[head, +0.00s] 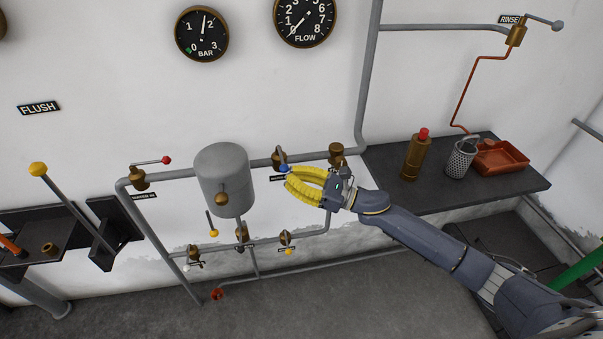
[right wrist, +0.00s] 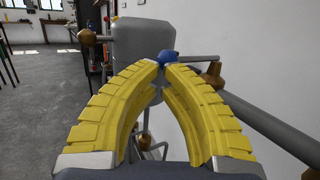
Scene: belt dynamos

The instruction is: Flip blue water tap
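The blue water tap's round blue knob (head: 284,168) sits on a short grey lever at the brass valve (head: 280,160) on the horizontal wall pipe, right of the grey tank. My right gripper (head: 288,177) comes from the right, its two curved yellow fingers drawn together with their tips at the knob. In the right wrist view the blue knob (right wrist: 167,56) shows just beyond the nearly meeting fingertips (right wrist: 161,66), which hide part of it. I cannot tell whether they touch it; it does not look enclosed between them. My left gripper is not in view.
The grey tank (head: 222,170) stands close left of the tap, and another brass valve (head: 336,152) is right of it. Small taps hang below. A dark shelf (head: 390,179) at right holds a bottle (head: 415,157), a mesh cup (head: 461,160) and a red tray (head: 522,157).

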